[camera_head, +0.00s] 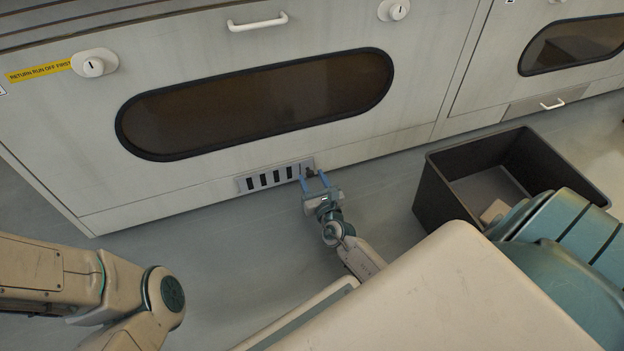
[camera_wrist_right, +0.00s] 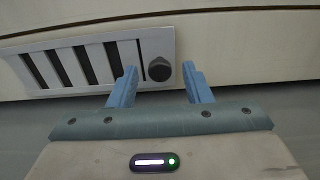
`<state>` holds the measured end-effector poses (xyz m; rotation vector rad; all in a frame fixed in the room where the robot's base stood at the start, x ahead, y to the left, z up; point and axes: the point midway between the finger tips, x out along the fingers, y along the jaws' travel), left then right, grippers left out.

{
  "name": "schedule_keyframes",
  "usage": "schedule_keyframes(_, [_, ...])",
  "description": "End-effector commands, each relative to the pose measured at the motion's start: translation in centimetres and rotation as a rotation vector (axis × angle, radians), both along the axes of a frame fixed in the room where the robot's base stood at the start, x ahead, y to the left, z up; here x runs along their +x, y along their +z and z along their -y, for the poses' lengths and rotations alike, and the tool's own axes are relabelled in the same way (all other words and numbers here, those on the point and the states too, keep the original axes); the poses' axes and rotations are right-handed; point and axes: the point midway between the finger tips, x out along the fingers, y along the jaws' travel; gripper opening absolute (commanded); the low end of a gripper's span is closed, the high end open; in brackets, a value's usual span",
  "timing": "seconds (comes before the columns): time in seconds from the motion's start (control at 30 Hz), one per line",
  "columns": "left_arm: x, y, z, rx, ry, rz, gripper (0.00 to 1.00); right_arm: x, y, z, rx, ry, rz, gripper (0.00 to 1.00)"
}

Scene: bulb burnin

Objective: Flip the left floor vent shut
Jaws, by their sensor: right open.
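The left floor vent (camera_head: 276,176) is a pale plate with several dark slots, low on the cabinet front. It also shows in the right wrist view (camera_wrist_right: 154,45), with its slots looking dark and open. A dark round knob (camera_wrist_right: 159,69) sits at the right end of the vent. My right gripper (camera_head: 314,175) is at that end, and its blue fingers are open. In the wrist view the fingers (camera_wrist_right: 159,74) stand on either side of the knob, apart from it. Whether the fingertips reach its depth is hard to tell. My left gripper is not in view; only the left arm shows.
A dark open bin (camera_head: 433,190) stands on the floor to the right. The cabinet front has a long dark window (camera_head: 255,103), a white handle (camera_head: 257,22) and round locks. The grey floor (camera_head: 225,260) left of my right gripper is clear.

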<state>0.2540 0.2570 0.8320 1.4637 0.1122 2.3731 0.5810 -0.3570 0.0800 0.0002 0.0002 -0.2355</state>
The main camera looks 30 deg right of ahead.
Motion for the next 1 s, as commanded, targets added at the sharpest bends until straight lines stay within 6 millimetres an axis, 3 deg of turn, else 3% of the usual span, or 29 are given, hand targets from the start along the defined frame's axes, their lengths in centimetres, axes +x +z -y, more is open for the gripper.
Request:
schedule_keyframes(0.4, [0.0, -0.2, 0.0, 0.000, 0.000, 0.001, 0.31, 0.9, 0.0, 0.2, 0.000, 0.000, 0.000, 0.43])
schedule_keyframes(0.63, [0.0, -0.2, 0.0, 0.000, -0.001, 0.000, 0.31, 0.8, 0.0, 0.2, 0.000, 0.000, 0.000, 0.00])
schedule_keyframes(0.83, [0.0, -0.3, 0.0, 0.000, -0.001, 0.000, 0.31, 0.7, -0.1, 0.6, -0.002, 0.000, 0.000, 0.00])
schedule_keyframes(1.0, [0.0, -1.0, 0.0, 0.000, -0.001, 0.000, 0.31, 0.3, -0.2, 2.4, -0.003, 0.000, 0.000, 0.00])
